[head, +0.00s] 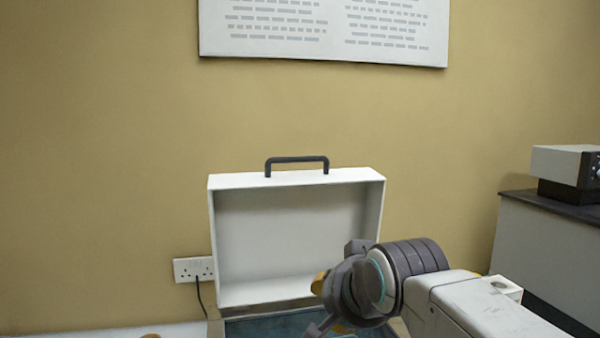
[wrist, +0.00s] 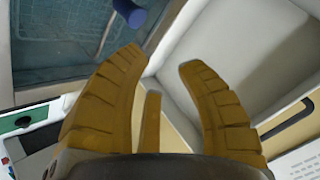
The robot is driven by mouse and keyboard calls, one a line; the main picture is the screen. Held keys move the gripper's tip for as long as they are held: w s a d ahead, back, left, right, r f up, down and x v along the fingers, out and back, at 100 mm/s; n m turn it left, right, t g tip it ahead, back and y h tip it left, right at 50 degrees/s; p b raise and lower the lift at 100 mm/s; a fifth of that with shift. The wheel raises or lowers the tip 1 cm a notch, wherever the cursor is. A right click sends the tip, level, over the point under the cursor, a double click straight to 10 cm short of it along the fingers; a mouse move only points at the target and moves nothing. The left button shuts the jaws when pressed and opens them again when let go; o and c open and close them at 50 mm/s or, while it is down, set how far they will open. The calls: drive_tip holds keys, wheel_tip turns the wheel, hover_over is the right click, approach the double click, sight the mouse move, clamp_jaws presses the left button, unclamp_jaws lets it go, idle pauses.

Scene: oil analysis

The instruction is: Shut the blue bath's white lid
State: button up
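The white lid (head: 290,240) stands open and upright at the back of the bath, its hollow inside facing me. Its dark handle (head: 297,160) is on the top edge. The bath (head: 270,325) shows only in part at the bottom of the head view, with a blue-grey inside. My gripper (head: 328,305) is in front of the lid's lower right part, above the bath. In the wrist view my gripper's yellow fingers (wrist: 160,62) are spread and empty, with the lid's inside (wrist: 230,50) to the right and the bath's inside (wrist: 80,40) at upper left.
A blue cylinder (wrist: 130,12) shows over the bath in the wrist view. A wall socket (head: 193,269) with a cable is left of the lid. A grey cabinet with a device (head: 562,165) stands at the right. The wall above the lid is clear up to a poster (head: 325,30).

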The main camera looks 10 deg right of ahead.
drive_tip(key=w+r+m+t+b, duration=0.1)
drive_tip(key=w+r+m+t, duration=0.35)
drive_tip(key=w+r, duration=0.6)
drive_tip(key=m+t, duration=0.2)
drive_tip(key=m, duration=0.3)
approach(302, 160)
drive_tip(key=w+f, duration=0.1)
drive_tip(key=w, duration=0.3)
drive_tip(key=shift+w+r+p, duration=0.15)
drive_tip(key=shift+w+p, duration=0.15)
drive_tip(key=shift+w, duration=0.05)
drive_tip(key=w+p, duration=0.2)
drive_tip(key=shift+w, duration=0.25)
drive_tip(key=shift+w+f+t+p, duration=0.15)
drive_tip(key=shift+w+f+p, duration=0.1)
drive_tip(key=shift+w+p, duration=0.5)
drive_tip(key=shift+w+f+t+p, duration=0.1)
drive_tip(key=shift+w+f+p, duration=0.2)
drive_tip(key=shift+w, duration=0.7)
drive_tip(key=shift+o, duration=0.2)
drive_tip(key=shift+r, duration=0.1)
clamp_jaws()
